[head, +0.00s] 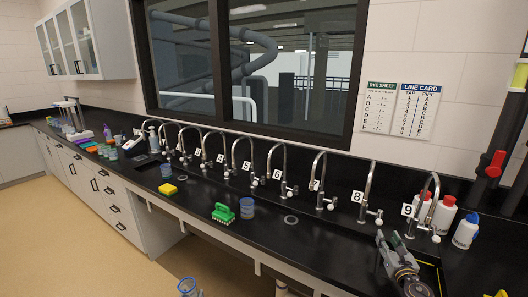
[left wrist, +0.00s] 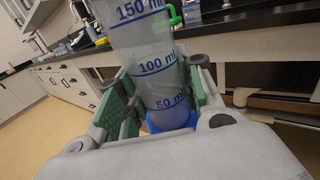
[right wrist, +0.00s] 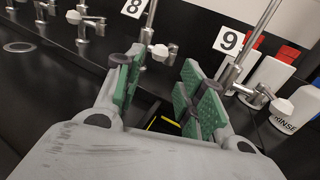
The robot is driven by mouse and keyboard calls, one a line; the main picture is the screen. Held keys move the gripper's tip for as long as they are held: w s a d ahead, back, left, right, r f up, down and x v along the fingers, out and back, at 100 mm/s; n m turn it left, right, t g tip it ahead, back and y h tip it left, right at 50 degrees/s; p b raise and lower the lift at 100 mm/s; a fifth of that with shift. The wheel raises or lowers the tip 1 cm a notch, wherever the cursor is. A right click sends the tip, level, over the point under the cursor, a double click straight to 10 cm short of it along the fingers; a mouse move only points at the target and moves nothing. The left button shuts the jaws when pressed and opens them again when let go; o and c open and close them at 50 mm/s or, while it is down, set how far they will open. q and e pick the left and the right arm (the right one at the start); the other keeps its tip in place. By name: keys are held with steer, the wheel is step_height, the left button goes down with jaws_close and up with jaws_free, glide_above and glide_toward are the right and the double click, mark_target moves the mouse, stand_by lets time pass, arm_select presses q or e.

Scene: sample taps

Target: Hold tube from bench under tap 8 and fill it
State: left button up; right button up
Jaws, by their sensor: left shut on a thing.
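A clear graduated tube (left wrist: 150,60) with blue marks and a blue base fills the middle of the left wrist view. My left gripper (left wrist: 160,92) is shut around its lower part. The band near its base looks pale purple; I cannot tell if that is liquid. A blue-rimmed tube top (head: 187,287) shows at the bottom of the head view, in front of the bench. Tap 8 (head: 369,192) is a hooked chrome tap right of its number plate (head: 357,196). My right gripper (head: 389,238) is open and empty near taps 8 and 9; its fingers (right wrist: 158,85) stand apart.
The black bench (head: 330,245) carries a row of taps along the wall. A green brush (head: 222,212), a beaker (head: 247,208) and a yellow sponge (head: 168,189) sit left of tap 8. Bottles (head: 466,232) stand beyond tap 9 (head: 425,205). Bench before taps 7 and 8 is mostly clear.

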mark_target(185, 294)
steer(key=shift+w, duration=0.25)
